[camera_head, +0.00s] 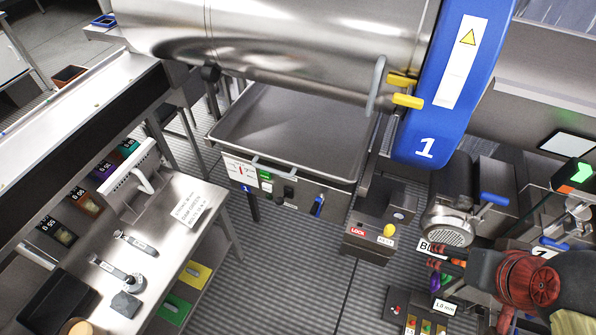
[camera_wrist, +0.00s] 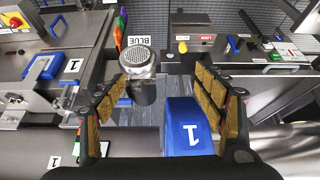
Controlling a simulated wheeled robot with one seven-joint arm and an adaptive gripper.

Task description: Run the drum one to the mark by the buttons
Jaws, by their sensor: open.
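Drum one is the large steel cylinder (camera_head: 290,40) across the top of the head view. Its blue end housing (camera_head: 440,90) is marked 1 and also shows in the wrist view (camera_wrist: 190,125). Below the drum, a steel tray (camera_head: 215,132) has a front panel (camera_head: 325,190) with a white dial card, a green button, a dark knob and a blue handle. Beside it stands a box (camera_head: 372,246) with a LOCK label and a yellow button (camera_head: 389,230). My gripper (camera_wrist: 160,78) is open and empty, its fingers apart. In the head view my arm is at the lower right, clear of the panel.
A steel side table (camera_head: 215,190) on the left holds scoops, a white rack and labelled packets. A perforated steel cylinder (camera_head: 450,225) and small coloured-button boxes (camera_head: 425,315) crowd the lower right near my arm. Grey floor (camera_head: 290,270) is open in the middle.

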